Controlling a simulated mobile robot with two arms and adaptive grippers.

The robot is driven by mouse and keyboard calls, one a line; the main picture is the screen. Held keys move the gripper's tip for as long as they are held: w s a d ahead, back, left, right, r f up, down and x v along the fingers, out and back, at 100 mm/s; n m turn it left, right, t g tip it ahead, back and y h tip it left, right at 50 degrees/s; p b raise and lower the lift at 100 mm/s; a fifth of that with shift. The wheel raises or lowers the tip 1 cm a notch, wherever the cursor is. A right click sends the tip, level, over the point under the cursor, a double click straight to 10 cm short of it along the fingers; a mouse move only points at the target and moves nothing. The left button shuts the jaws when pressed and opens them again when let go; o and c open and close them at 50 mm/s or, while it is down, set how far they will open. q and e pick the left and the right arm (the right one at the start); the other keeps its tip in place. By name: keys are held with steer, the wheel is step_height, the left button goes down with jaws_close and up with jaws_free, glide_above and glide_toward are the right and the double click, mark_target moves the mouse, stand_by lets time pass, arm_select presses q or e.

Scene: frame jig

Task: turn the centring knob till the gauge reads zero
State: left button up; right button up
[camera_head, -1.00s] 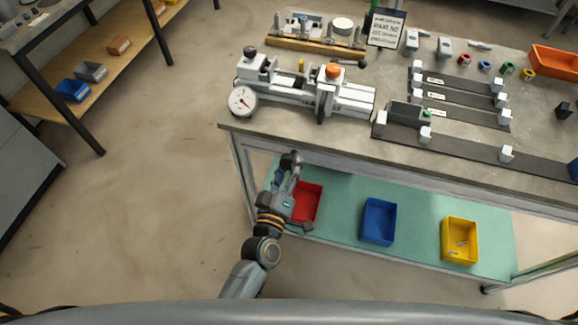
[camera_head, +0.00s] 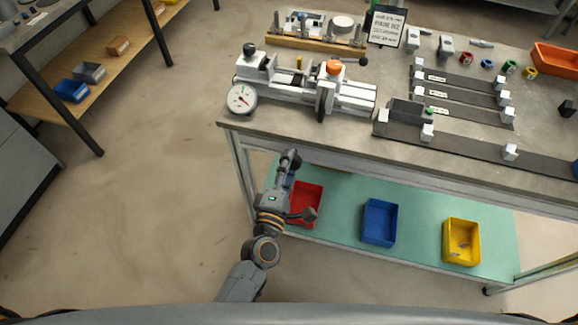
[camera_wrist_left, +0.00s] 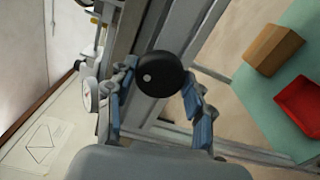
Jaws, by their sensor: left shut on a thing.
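The dial gauge (camera_head: 241,99) is a white round face with a red needle at the left end of the fixture (camera_head: 300,83); its exact reading is too small to tell. My left gripper (camera_head: 287,166) is in front of the bench, just below its front edge. In the left wrist view, the round black knob (camera_wrist_left: 160,75) with a white dot sits between the two blue-padded fingers, and the left gripper (camera_wrist_left: 158,88) is shut on it. In the head view the gripper mostly hides the knob. My right gripper is in neither view.
The bench top (camera_head: 240,126) overhangs a green lower shelf (camera_head: 340,220) with a red bin (camera_head: 311,195), a blue bin (camera_head: 379,222) and a yellow bin (camera_head: 461,242). A sign (camera_head: 386,26) stands behind the fixture.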

arm_select(q)
steer(key=shift+n, duration=0.3)
stand_by(0.4)
steer(key=o, duration=1.1)
steer(key=v, duration=1.2)
steer(key=shift+f, duration=0.1)
